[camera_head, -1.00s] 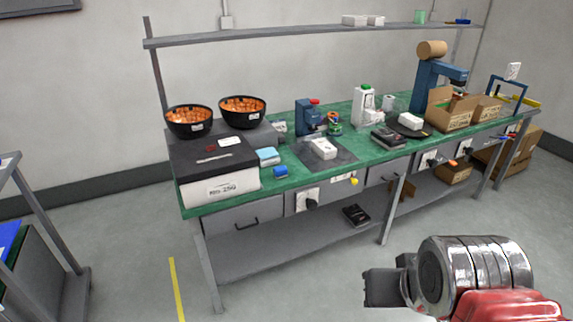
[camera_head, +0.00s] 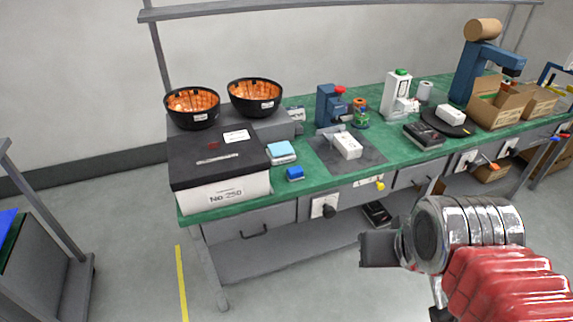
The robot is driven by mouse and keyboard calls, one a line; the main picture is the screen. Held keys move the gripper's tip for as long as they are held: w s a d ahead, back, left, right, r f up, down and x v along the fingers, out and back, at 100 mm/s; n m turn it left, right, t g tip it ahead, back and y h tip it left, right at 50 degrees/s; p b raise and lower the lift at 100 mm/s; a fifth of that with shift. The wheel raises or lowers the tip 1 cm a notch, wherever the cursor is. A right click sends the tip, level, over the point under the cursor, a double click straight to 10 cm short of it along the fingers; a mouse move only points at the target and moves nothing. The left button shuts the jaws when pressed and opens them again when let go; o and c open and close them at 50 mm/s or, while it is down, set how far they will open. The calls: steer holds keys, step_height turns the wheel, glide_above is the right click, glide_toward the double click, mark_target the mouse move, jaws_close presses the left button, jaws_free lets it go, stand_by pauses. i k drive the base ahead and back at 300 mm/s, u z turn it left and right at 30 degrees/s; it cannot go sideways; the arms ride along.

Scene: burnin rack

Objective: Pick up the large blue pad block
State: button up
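A light blue pad block (camera_head: 281,150) with a white lower part lies on the green bench top, just right of the black-lidded white box. A smaller, darker blue block (camera_head: 295,173) lies in front of it, near the bench's front edge. The light blue one is the larger of the two. My gripper (camera_head: 378,248) is at the lower right, in front of the bench and well apart from both blocks. I see its dark finger end from the side, and cannot tell whether it is open.
The white box (camera_head: 226,194) stands left of the pads, with two black bowls (camera_head: 256,96) behind. A grey mat (camera_head: 368,155) with a white block (camera_head: 347,145) lies to the right. A yellow knob (camera_head: 380,185) sticks out at the bench front. The floor before the bench is clear.

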mark_target(295, 173)
steer(key=u, duration=0.35)
steer(key=i, duration=0.7)
steer(key=u, duration=0.7)
steer(key=i, duration=0.45)
steer(key=u, duration=0.25)
